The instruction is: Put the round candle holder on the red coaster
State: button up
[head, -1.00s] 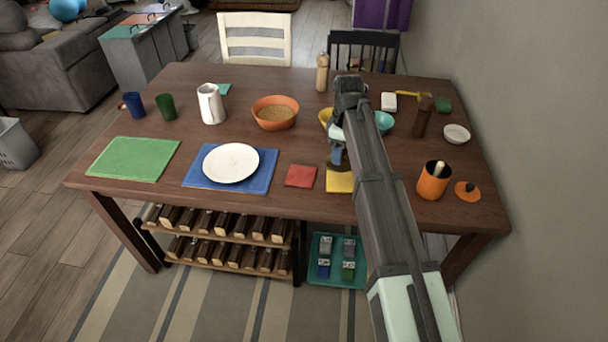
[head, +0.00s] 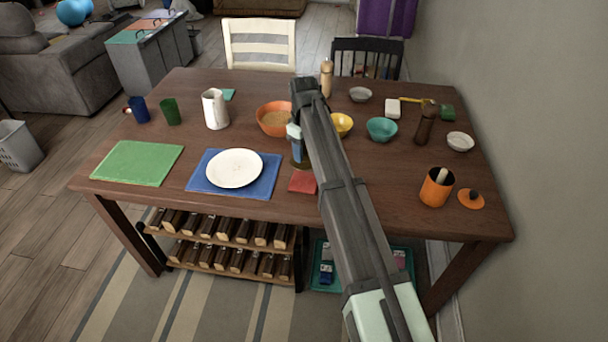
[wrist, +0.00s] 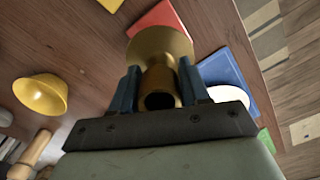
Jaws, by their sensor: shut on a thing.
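The round candle holder (wrist: 160,46) is brass-coloured with a wide round base and a narrower hollow top. My gripper (wrist: 158,88) is shut on its narrow part, with a blue finger on each side in the wrist view. In the head view my gripper (head: 297,152) is over the table just behind the red coaster, and the holder's base (head: 301,164) shows partly below it. The red coaster (head: 302,183) lies flat near the table's front edge, right of the blue mat; it also shows beyond the holder in the wrist view (wrist: 161,17). The holder's height above the table is unclear.
A white plate (head: 235,168) sits on the blue mat (head: 203,186) to the left. An orange bowl (head: 268,121) stands behind my gripper. A yellow bowl (head: 343,124), a teal bowl (head: 382,129) and an orange pot (head: 435,188) are to the right.

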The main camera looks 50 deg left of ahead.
jog(key=shift+f, duration=4.35)
jog(key=o, duration=1.2)
jog(key=shift+f, duration=0.1)
notch_tip(320, 180, up, 12)
jog(key=shift+r, duration=0.15)
